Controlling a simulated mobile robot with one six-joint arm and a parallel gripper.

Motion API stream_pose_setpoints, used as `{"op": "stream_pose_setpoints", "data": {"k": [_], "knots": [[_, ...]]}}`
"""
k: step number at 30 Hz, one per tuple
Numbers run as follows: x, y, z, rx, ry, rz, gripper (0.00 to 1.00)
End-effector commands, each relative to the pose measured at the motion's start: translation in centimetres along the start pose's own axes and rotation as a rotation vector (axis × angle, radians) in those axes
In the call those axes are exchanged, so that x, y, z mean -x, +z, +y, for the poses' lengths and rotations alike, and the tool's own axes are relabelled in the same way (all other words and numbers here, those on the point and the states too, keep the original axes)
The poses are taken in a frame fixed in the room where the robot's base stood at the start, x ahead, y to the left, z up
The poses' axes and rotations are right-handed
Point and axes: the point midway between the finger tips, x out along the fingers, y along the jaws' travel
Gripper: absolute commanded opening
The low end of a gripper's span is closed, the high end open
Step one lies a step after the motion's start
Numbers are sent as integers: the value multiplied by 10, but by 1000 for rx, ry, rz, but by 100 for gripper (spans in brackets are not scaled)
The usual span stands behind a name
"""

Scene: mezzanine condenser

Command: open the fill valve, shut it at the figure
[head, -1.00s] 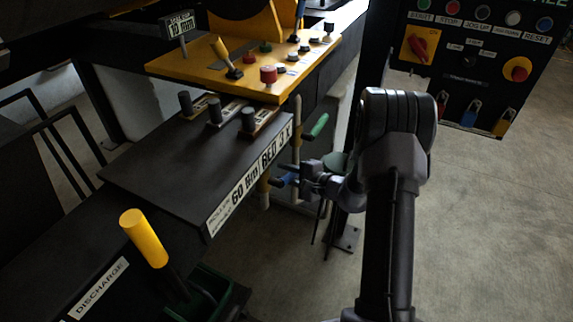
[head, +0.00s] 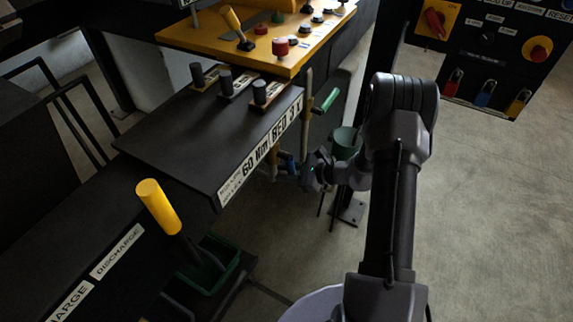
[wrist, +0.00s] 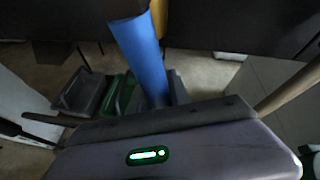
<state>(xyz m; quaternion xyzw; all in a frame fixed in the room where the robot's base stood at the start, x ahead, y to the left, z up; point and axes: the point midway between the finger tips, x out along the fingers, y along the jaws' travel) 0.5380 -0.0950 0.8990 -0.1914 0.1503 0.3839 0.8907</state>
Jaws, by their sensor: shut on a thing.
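A blue handle (head: 290,161) sits on the pipework below the right edge of the dark table. It shows large as a blue bar in the wrist view (wrist: 141,55). My gripper (head: 294,171) is shut on this blue handle; the fingertips are mostly hidden in both views. A green handle (head: 327,99) sticks out from the pipe (head: 306,95) just above. Which handle is the fill valve carries no readable label here. I see no readable level gauge.
A green cup-shaped vessel (head: 345,143) stands close behind my wrist. The dark table (head: 190,135) with a "60 Nm" sign (head: 243,171) lies left. A control panel (head: 480,50) is at upper right. Green and grey bins (wrist: 85,92) show in the wrist view. Open floor lies right.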

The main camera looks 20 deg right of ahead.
Motion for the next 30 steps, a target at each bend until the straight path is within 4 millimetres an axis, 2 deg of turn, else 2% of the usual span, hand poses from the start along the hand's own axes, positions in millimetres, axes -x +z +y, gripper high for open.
{"op": "stream_pose_setpoints", "data": {"k": [12, 27, 28, 30], "knots": [[-2, 3, 14, -129, 53, -28, 0], [-2, 4, 15, -141, 57, -32, 0], [-2, 4, 15, -141, 57, -32, 29], [-2, 4, 15, -141, 57, -31, 43]]}}
